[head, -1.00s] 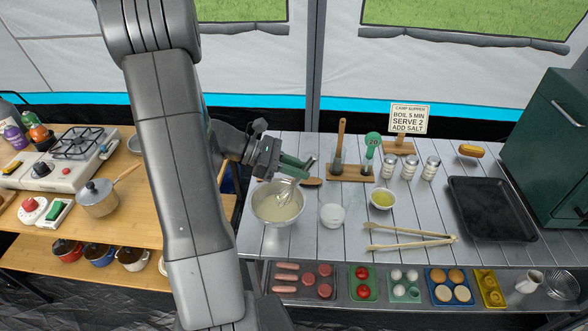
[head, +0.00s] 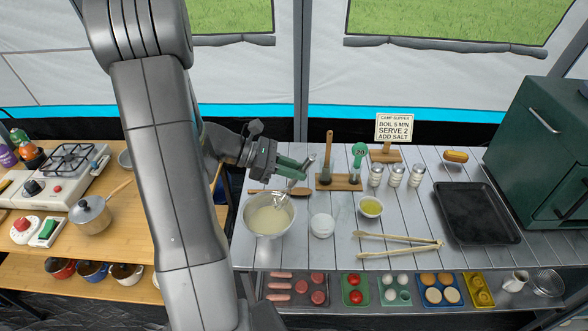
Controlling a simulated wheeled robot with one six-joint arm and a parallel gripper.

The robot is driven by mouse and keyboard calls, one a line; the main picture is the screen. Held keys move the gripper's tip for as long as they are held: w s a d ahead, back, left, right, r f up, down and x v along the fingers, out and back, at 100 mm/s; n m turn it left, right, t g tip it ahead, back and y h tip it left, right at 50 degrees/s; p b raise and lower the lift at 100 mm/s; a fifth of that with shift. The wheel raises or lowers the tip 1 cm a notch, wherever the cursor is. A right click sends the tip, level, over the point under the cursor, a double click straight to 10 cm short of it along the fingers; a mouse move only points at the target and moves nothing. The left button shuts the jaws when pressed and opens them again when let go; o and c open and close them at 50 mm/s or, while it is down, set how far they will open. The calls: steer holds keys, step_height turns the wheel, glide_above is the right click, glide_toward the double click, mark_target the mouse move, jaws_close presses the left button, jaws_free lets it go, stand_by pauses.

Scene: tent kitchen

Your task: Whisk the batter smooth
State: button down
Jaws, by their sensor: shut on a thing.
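A metal mixing bowl (head: 247,226) of pale batter (head: 271,220) stands on the grey slatted table. My gripper (head: 302,170) is at the bowl's far right side, shut on the whisk (head: 284,199). The whisk is tilted, its handle end up by the green fingers and its wires over the far right part of the bowl. I cannot tell whether the wire tips touch the batter. The batter's surface looks even at this size.
A small white bowl (head: 321,226) and a bowl of yellow liquid (head: 370,207) stand right of the mixing bowl. Tongs (head: 398,244) lie at the front. A wooden spoon (head: 300,192) and a utensil stand (head: 338,184) are behind. A black tray (head: 476,213) lies at the right.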

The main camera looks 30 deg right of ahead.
steer(key=shift+r, duration=0.1)
stand_by(0.4)
step_height(320, 180, up, 5)
steer(key=p, duration=0.4)
stand_by(0.4)
